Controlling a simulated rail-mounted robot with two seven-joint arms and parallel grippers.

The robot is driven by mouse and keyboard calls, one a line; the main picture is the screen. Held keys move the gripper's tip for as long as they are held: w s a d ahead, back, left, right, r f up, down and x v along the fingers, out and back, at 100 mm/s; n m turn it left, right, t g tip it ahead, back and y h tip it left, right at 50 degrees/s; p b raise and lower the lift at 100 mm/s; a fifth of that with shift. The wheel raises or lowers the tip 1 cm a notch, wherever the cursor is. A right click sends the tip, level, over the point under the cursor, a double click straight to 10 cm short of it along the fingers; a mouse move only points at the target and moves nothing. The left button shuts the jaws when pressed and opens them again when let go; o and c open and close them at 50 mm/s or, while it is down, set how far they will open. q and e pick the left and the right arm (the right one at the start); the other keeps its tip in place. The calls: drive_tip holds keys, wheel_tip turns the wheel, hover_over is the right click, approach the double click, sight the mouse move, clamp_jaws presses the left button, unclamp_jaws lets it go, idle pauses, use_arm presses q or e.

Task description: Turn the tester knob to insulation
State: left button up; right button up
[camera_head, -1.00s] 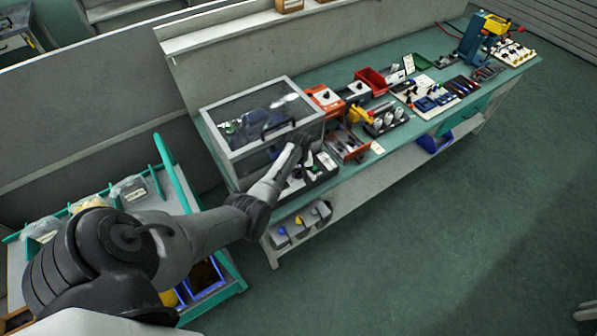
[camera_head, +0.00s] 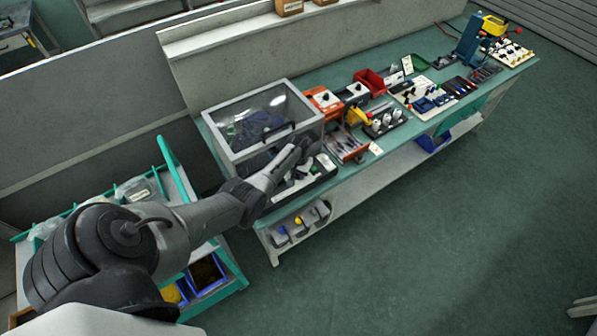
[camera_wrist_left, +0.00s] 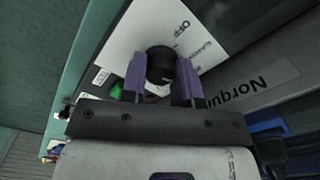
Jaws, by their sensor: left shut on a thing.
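The tester's white panel (camera_wrist_left: 125,45) shows close up in the left wrist view, with a printed "OFF" and another label I cannot read. A round black knob (camera_wrist_left: 159,60) stands on the panel. My left gripper (camera_wrist_left: 160,78) has its two purple-grey fingers on either side of the knob and is shut on it. I cannot tell which label the knob points to. In the head view my left gripper (camera_head: 303,148) is at the bench's near end, beside the clear-lidded case; the knob is hidden there. My right gripper is not in view.
The clear-lidded case (camera_head: 229,148) stands just left of my gripper. An orange-edged tray (camera_head: 360,154), a red bin (camera_head: 374,80) and several tools and boards line the bench to the right. The green floor (camera_head: 430,250) in front is clear.

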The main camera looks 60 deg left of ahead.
use_arm(q)
drive_tip(key=shift+m, duration=0.6)
drive_tip(key=o, duration=0.9)
drive_tip(key=shift+r, duration=0.1)
drive_tip(key=shift+r+p, duration=0.35)
drive_tip(key=shift+p, duration=0.05)
drive_tip(key=shift+r+p, duration=1.35)
drive_tip(key=shift+r, duration=5.1)
